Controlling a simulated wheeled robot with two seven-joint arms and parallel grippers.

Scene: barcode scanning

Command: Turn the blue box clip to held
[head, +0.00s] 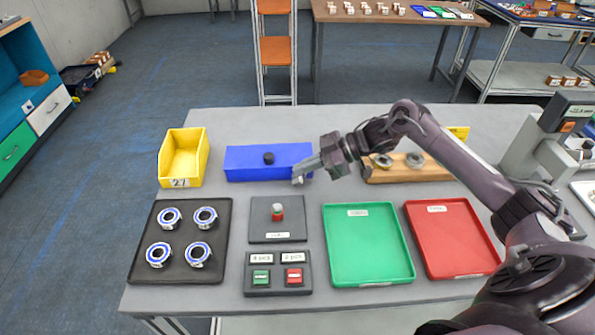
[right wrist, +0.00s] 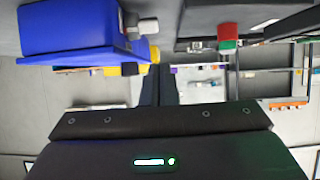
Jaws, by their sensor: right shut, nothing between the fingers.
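The blue box (head: 240,163) lies near the back of the table, with a black round knob (head: 268,158) on it. My right gripper (head: 302,174) comes in from the right, at the box's right front corner, and is shut and empty. In the right wrist view the blue box (right wrist: 65,28) is at upper left, and a small black-and-white part (right wrist: 147,26) sticks out from its side. It looks like the clip; its setting is unclear. The shut fingers (right wrist: 160,78) are just below this part in that view, seemingly apart from it. My left gripper is not in view.
A yellow bin (head: 183,157) stands left of the box. In front are a black tray (head: 178,225) with several rings, a lamp panel (head: 278,232), a button panel (head: 278,274), a green tray (head: 368,245) and a red tray (head: 450,240). A wooden holder (head: 435,172) is at right.

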